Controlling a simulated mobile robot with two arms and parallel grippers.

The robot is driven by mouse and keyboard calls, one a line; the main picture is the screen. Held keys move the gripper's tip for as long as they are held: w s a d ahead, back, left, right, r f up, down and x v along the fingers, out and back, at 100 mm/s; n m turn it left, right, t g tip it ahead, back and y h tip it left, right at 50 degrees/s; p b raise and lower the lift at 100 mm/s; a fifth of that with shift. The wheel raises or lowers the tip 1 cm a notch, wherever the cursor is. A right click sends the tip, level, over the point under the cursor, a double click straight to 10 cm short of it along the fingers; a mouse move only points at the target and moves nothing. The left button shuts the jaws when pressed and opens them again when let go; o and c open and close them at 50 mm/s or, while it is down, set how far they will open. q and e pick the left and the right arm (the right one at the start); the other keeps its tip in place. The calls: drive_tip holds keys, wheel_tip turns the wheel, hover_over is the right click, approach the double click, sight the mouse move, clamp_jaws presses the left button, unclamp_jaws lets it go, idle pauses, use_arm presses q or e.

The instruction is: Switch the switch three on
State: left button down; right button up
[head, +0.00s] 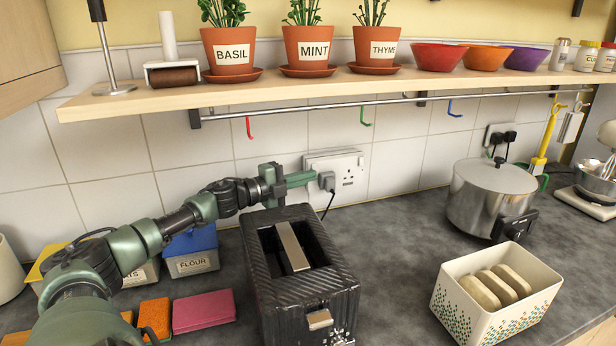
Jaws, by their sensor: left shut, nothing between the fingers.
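A white wall socket plate (347,165) is on the tiles behind the toaster. It has small rocker switches along its top, too small to tell apart or read as on or off. A grey plug (327,182) sits in its left part with a black cord hanging down. My left gripper (305,178) is shut and empty, its green fingers pointing right at the plate's left part, close to the plug. I cannot tell whether the fingertips touch the plate or a switch. The fingers and wrist hide the plate's lower left edge. My right gripper is out of view.
A black toaster (300,275) stands below my left gripper. A shelf (300,88) with potted herbs and a hook rail (400,99) run above. A pot (490,195) and a bread box (495,300) are right; sponges (203,311) are left. A second socket (500,135) is farther right.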

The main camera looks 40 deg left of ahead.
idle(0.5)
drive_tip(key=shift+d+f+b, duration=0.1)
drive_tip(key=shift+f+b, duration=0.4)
drive_tip(key=shift+b, duration=0.05)
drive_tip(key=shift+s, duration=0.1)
